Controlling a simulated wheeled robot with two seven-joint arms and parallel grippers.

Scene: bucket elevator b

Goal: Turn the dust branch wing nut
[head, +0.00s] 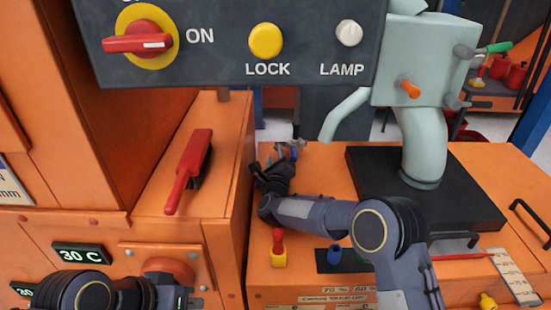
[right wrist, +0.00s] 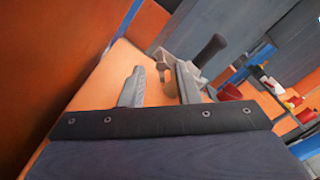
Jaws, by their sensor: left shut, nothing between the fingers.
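My right gripper (head: 282,156) reaches over the orange deck behind the front edge, close to the orange cabinet wall. In the right wrist view its two fingers (right wrist: 160,88) stand apart. A small brass-coloured piece with a pale upright part (right wrist: 170,80) shows between and beyond them, nearer the right finger; I cannot tell whether it is the wing nut or whether it is touched. A pale green duct (head: 420,145) with an orange knob (head: 408,88) stands right of this gripper. My left gripper (head: 180,299) is low at the bottom left, partly cut off, and shut with nothing in it.
A dark control panel (head: 220,66) with a red switch, yellow LOCK button and lamp hangs across the top. A black plate (head: 462,205) surrounds the duct's foot. A red-yellow toggle (head: 278,250) stands at the front.

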